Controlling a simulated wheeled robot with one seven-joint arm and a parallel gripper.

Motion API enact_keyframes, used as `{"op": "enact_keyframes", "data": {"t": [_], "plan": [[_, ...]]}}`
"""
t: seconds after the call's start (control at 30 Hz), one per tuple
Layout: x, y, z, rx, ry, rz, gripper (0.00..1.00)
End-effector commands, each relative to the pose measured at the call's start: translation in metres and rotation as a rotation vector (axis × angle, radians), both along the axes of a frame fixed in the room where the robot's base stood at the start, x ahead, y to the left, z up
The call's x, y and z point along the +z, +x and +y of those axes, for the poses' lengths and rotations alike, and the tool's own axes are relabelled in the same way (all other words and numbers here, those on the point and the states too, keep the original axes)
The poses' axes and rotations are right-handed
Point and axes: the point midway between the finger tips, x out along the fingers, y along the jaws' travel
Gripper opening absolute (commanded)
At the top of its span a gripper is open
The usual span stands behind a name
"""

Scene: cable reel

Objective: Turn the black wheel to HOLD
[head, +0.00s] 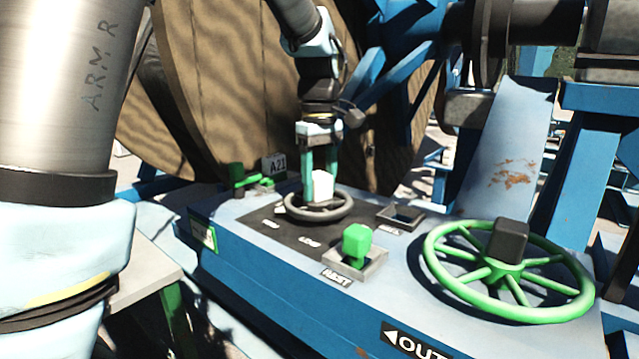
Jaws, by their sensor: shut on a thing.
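The black wheel (345,209) is a small dark ring lying flat on a black plate (262,219) on top of the blue console. A white block (321,188) stands up at its middle. My gripper (320,190) points straight down over the wheel, with its green fingers on either side of the white block, shut on it. Small white labels lie around the wheel; one in front looks like LOW (310,242), and the others are too small to read. I cannot make out HOLD or where the wheel points.
A green knob (356,243) on a grey box stands close in front of the wheel. A large green handwheel (437,262) with a dark hub block is at right. The wooden reel (220,80) rises behind.

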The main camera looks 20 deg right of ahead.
Motion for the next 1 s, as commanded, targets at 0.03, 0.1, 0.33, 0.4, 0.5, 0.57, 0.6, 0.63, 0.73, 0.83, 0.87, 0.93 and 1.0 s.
{"op": "enact_keyframes", "data": {"t": [0.03,0.1,0.33,0.4,0.5,0.57,0.6,0.63,0.73,0.83,0.87,0.93,1.0], "plan": [[0.0003,0.0,-0.0001,0.0,0.0,0.0,0.0],[0.0003,0.0,-0.0001,0.0,0.0,0.0,0.0],[0.0004,0.0,-0.0001,0.0,0.0,0.0,0.0],[0.0004,0.0,-0.0001,0.0,0.0,0.0,0.0],[0.0004,0.0,-0.0001,-0.001,0.0,0.0,0.0],[0.0005,0.0,-0.0001,-0.005,0.0,0.0,0.0],[0.0006,0.0,0.0,-0.01,0.0,0.0,0.0],[0.0007,0.0,0.0,-0.015,0.0,0.0,0.0],[0.0009,-0.0001,0.0001,-0.043,0.0,0.0,0.0],[0.0012,-0.0002,0.0004,-0.089,0.0,0.0,0.0],[0.0013,-0.0001,0.0006,-0.105,0.0,0.0,0.0],[0.0014,0.0,0.0009,-0.153,0.0,0.001,0.0],[0.0015,-0.0004,0.0009,-0.208,0.0,0.001,0.0]]}}
